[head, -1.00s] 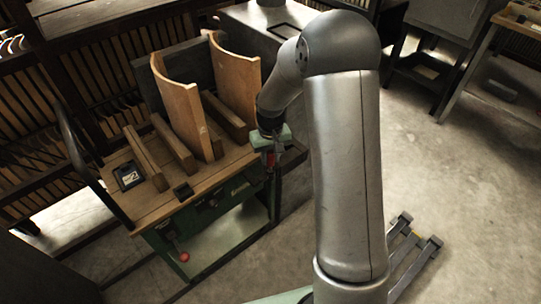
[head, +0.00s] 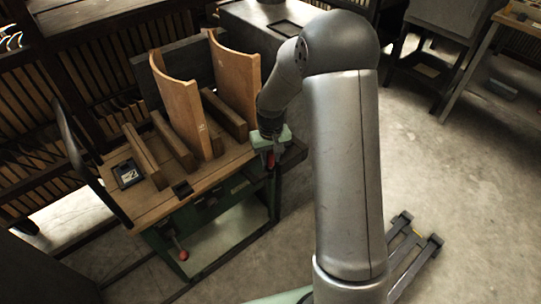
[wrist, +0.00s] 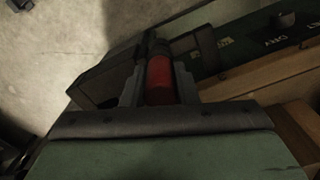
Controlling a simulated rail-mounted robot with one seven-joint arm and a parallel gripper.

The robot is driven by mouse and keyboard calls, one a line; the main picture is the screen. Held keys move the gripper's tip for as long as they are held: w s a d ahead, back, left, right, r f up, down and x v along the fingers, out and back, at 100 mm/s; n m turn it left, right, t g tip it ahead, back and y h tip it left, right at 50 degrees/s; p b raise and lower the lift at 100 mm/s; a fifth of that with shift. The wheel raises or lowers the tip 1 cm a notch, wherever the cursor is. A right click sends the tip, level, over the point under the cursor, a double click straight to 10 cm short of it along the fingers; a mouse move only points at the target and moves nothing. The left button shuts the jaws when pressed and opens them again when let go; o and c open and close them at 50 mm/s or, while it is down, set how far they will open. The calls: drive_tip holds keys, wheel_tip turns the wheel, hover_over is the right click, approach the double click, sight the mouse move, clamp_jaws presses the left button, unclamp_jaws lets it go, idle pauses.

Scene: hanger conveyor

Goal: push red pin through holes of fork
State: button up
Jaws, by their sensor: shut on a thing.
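My gripper (wrist: 158,88) shows in the wrist view with its grey fingers closed on the red pin (wrist: 159,80). In the head view my gripper (head: 268,158) hangs at the right end of the wooden-topped green workbench, with a bit of red showing at its fingers. Dark blocky parts stand on both sides of the pin in the wrist view. I cannot tell whether they belong to the fork or to my fingers. The fork's holes and the far end of the pin are hidden or too dark to make out.
The green workbench (head: 212,190) carries two curved wooden boards (head: 182,103), wooden bars (head: 146,156) and a small dark box (head: 127,174). A red knob (head: 183,255) sticks out at its front. Slatted racks stand behind at left. Open concrete floor lies to the right.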

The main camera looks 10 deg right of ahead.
drive_tip(key=shift+f+b, duration=0.45)
drive_tip(key=shift+f, duration=0.2)
drive_tip(key=o, duration=0.7)
drive_tip(key=o, duration=0.5)
drive_tip(key=shift+r, duration=0.15)
wheel_tip(320, 180, up, 17)
drive_tip(key=shift+r+p, duration=0.1)
drive_tip(key=shift+p, duration=0.65)
drive_tip(key=shift+r, duration=0.1)
